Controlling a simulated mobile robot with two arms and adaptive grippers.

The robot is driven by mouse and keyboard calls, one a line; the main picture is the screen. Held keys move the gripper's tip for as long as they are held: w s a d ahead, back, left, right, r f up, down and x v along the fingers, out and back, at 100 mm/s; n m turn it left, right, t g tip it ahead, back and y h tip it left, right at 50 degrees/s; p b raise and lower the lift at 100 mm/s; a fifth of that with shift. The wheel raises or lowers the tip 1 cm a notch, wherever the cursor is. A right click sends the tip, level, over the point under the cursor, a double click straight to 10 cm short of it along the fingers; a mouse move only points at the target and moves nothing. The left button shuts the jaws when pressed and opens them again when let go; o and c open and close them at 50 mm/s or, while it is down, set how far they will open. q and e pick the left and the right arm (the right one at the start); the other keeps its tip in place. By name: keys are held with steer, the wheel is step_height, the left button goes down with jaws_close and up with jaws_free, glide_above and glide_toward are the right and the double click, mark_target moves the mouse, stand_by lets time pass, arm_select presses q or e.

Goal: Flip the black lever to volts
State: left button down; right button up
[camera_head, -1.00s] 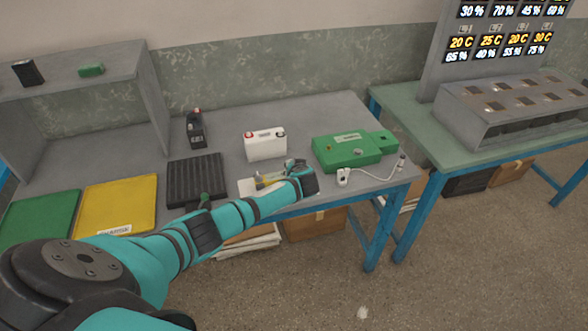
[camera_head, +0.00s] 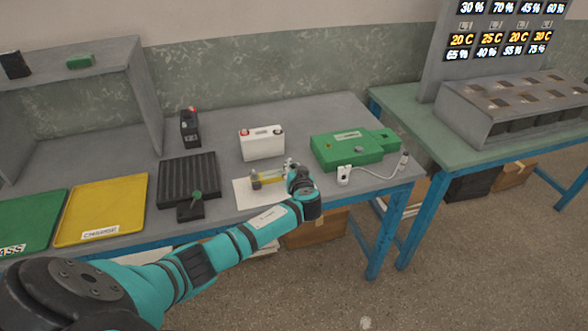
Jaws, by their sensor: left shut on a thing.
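My left gripper (camera_head: 288,172) is over the front of the grey workbench. It is shut on a small yellow-and-grey tool (camera_head: 268,180), held at or just above a white sheet (camera_head: 243,194); the fingers partly hide it. A small black block (camera_head: 190,212) with a green-topped upright part sits left of the sheet. My right gripper is not in view.
A white battery (camera_head: 262,144) stands behind the gripper and a black one (camera_head: 191,128) farther left. A ribbed black tray (camera_head: 188,178), a yellow tray (camera_head: 102,208) and a green tray (camera_head: 30,220) lie left. A white plug (camera_head: 344,175) with a cable lies by the green device.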

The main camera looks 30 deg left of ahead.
arm_select(q)
steer(key=c, duration=1.2)
jaws_free()
steer(key=shift+c, duration=0.2)
steer(key=shift+s, duration=0.1)
steer(key=v, duration=1.2)
steer(key=s+d+f+m+g+h, duration=0.15)
steer(key=s+f, duration=0.35)
steer(key=f, duration=0.6)
steer(key=s+d+f+m+g+h, duration=0.1)
steer(key=s+f+m+g+h, duration=0.3)
steer(key=f, duration=0.7)
steer(key=s+d+f+m+h, duration=0.1)
steer(key=s+f, duration=0.6)
steer(key=f, duration=0.4)
steer(key=s+d+f+g+h, duration=0.1)
steer(key=s+f, duration=0.4)
steer(key=s, duration=0.6)
steer(key=s+d+f+m+g+h, duration=0.1)
steer(key=s+d+f+g, duration=0.1)
steer(key=s+f, duration=0.4)
steer(key=s+d+f+m+g+h, duration=0.1)
steer(key=s+f, duration=0.4)
steer(key=s, duration=1.2)
steer(key=shift+d+f, duration=0.25)
steer(key=shift+d, duration=0.5)
